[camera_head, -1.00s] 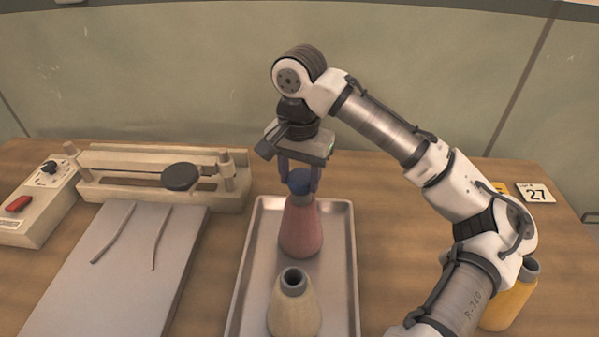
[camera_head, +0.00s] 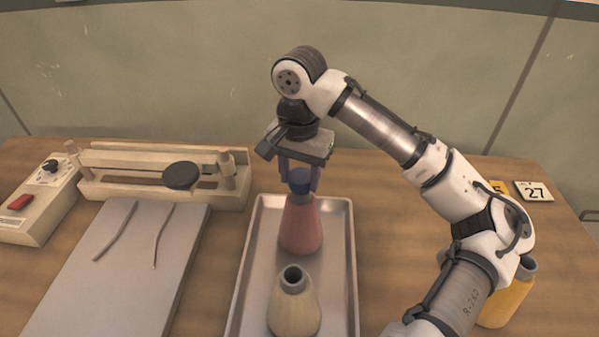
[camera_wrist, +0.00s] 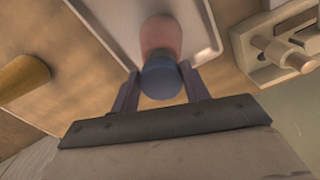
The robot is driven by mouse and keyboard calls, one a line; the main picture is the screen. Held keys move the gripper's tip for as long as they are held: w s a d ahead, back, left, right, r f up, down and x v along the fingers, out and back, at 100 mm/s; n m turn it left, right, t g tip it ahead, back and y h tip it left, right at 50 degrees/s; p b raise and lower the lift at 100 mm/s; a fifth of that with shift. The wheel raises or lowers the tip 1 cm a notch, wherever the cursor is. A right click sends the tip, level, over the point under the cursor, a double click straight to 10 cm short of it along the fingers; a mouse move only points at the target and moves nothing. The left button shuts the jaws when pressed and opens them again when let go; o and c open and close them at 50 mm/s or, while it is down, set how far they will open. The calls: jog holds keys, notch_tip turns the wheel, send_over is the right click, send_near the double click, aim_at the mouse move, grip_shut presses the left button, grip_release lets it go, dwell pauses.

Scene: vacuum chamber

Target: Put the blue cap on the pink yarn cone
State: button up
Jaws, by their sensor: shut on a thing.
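The pink yarn cone (camera_head: 300,228) stands upright in the metal tray, with a grey neck at its top. The blue cap (camera_head: 299,179) is at the top of the cone, between the fingers of my gripper (camera_head: 299,180). My gripper is shut on the cap. In the wrist view, the cap (camera_wrist: 162,78) sits between the two fingers (camera_wrist: 160,88), with the pink cone (camera_wrist: 160,35) directly beyond it. I cannot tell whether the cap is fully seated on the neck.
A cream cone (camera_head: 293,305) with an open grey neck stands in front in the same tray (camera_head: 345,270). A heat sealer (camera_head: 150,172) and grey board (camera_head: 115,265) lie left. A yellow cone (camera_head: 508,300) and number card (camera_head: 535,191) are at right.

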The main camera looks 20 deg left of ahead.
jog(key=shift+f, duration=0.15)
jog(key=shift+f+b, duration=0.45)
jog(key=shift+f, duration=0.9)
jog(key=o, duration=1)
jog(key=shift+o, duration=0.2)
notch_tip(320, 180, up, 14)
jog(key=b, duration=0.1)
jog(key=shift+f, duration=0.15)
